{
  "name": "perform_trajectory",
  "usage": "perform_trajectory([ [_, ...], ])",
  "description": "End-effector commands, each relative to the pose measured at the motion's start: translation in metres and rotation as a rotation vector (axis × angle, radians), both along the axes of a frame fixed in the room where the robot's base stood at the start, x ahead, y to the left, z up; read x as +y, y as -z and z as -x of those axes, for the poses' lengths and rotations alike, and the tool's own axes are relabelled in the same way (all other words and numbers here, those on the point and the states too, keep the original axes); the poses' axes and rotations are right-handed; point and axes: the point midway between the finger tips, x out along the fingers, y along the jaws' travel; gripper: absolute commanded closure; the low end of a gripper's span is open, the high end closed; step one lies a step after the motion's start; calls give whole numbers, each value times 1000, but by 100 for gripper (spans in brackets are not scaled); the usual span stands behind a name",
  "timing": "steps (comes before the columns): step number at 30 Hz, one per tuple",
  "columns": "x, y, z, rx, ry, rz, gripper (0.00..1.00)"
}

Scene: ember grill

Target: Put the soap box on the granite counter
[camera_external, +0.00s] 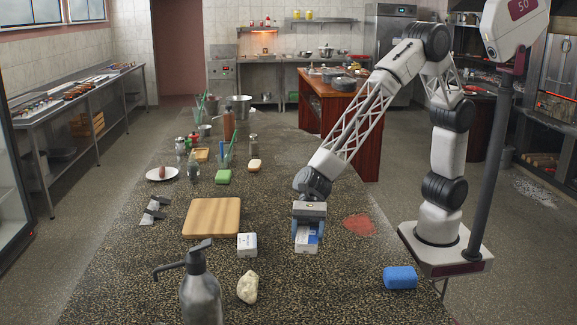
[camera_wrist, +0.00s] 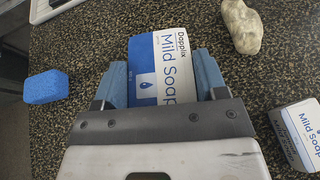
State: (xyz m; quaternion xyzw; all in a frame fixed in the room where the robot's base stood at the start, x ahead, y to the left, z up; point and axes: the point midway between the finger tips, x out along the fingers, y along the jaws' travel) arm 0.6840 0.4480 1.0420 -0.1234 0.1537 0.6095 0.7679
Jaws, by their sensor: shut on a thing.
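My gripper (camera_wrist: 163,88) is shut on a soap box (camera_wrist: 168,48), with one blue finger on each side of it. The box is white and blue and reads "Dopplix Mild Soap". In the external view, my gripper (camera_external: 308,230) points down at the granite counter (camera_external: 330,295) and the held soap box (camera_external: 307,242) shows between the fingers, low over or on the surface. I cannot tell whether it touches. A second soap box (camera_external: 247,245) stands on the counter to the left, and it also shows in the wrist view (camera_wrist: 300,128).
A wooden board (camera_external: 212,217) lies left of the boxes. A pale rock-like lump (camera_external: 247,287) and a metal pump bottle (camera_external: 201,290) stand nearer the camera. A blue sponge (camera_external: 400,277) lies at the right. A red patch (camera_external: 360,226) marks the counter beside my gripper.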

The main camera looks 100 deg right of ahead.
Motion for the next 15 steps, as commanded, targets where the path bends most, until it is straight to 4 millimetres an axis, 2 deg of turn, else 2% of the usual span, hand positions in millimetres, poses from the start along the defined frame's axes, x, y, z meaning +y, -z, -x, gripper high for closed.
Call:
perform_trajectory([
  [3, -31, 1, -12, -1, 33, 0, 60],
  [15, -127, 8, -37, -1, 133, 2, 60],
])
